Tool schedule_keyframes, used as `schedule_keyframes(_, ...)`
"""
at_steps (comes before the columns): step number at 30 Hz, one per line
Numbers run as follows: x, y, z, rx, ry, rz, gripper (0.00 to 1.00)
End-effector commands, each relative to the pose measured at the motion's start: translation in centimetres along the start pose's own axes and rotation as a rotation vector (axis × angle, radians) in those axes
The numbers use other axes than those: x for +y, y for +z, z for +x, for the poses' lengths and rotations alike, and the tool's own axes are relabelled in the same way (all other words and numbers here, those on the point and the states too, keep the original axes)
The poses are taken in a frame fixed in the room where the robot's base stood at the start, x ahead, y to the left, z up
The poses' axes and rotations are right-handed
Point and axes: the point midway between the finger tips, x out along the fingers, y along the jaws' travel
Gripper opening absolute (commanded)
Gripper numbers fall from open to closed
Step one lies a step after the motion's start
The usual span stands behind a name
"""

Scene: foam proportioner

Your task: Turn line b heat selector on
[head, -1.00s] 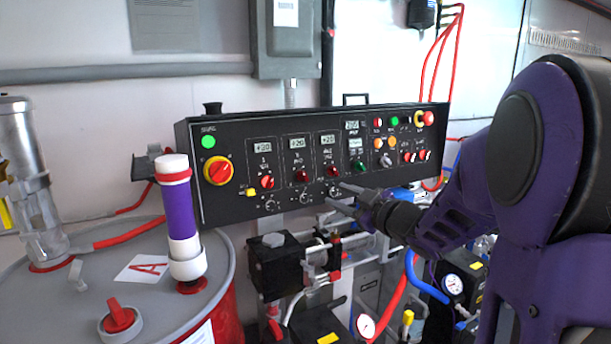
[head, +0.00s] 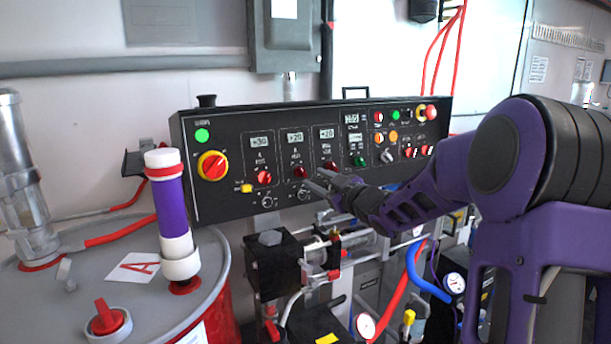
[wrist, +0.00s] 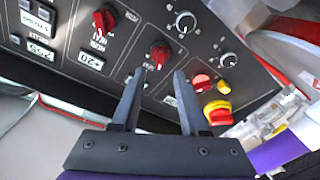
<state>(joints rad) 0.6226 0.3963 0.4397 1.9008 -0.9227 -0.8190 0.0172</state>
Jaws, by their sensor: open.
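The black control panel (head: 222,142) carries a row of three red selector knobs under small displays. The middle red knob (head: 299,172), which I take as the line b heat selector, also shows in the wrist view (wrist: 160,54). Its lettering is too small to read. My gripper (head: 311,178) is open and empty, its fingers pointing at the panel. In the wrist view my gripper (wrist: 159,71) has its fingertips on either side of the middle knob's line, with the knob just beyond them. I cannot tell whether they touch the panel.
The left red knob (head: 264,177) has a yellow block (head: 246,188) beside it. The right red knob (head: 330,166) is close to my fingers. Small dials (head: 267,201) sit below. A red-and-yellow main switch (head: 212,166) is farther left. Pumps and hoses (head: 280,262) crowd the space below.

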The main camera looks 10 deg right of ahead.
Motion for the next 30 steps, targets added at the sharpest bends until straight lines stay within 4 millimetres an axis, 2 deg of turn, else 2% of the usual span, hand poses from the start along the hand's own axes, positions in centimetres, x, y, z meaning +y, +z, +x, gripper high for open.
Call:
schedule_keyframes(3,-0.1,0.1,2.4,0.001,-0.002,0.002,0.44)
schedule_keyframes(9,0.0,0.0,5.0,0.001,-0.001,0.000,0.44)
schedule_keyframes(13,0.0,0.0,5.6,0.000,0.000,0.000,0.44)
schedule_keyframes(21,0.0,0.0,5.7,-0.001,0.000,0.000,0.44)
schedule_keyframes(23,0.0,0.0,5.7,-0.001,0.000,0.000,0.35)
schedule_keyframes(28,0.0,0.0,5.7,-0.001,0.000,0.000,0.04)
schedule_keyframes(29,0.0,0.0,5.7,-0.001,0.000,0.000,0.00)
schedule_keyframes(30,0.0,0.0,5.7,-0.001,0.000,0.000,0.00)
